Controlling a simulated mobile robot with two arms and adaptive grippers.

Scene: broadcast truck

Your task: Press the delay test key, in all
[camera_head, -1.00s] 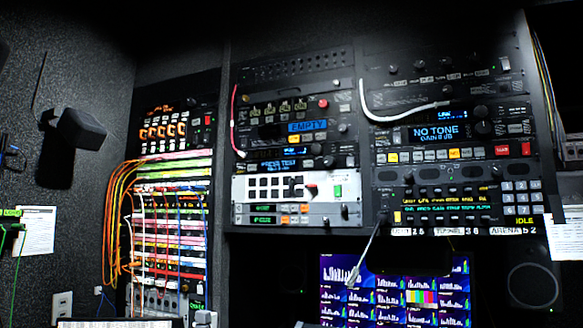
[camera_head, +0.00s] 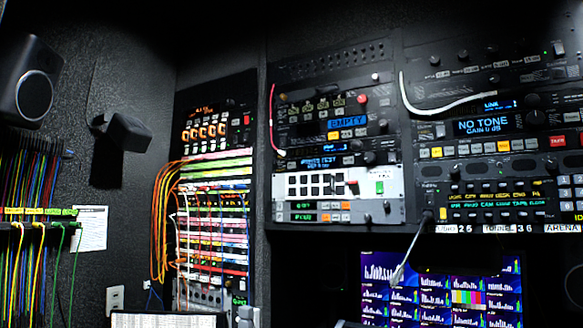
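A rack (camera_head: 335,135) of control units fills the middle of the head view. One unit there has a small blue display (camera_head: 318,162) with blurred text that seems to end in "TEST". Above it a larger blue display (camera_head: 347,122) reads "EMPTY". Below it is a white panel (camera_head: 290,187) with dark keys and one green key (camera_head: 380,187). The key labels are too small to read, so I cannot tell which is the delay test key. Neither of my grippers is in view.
A patch bay (camera_head: 212,230) with orange cables stands left of the rack. A gooseneck microphone (camera_head: 398,274) hangs before a monitor (camera_head: 445,290). A white cable (camera_head: 440,110) loops across the right rack. A speaker (camera_head: 35,80) and colored cables (camera_head: 25,180) are far left.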

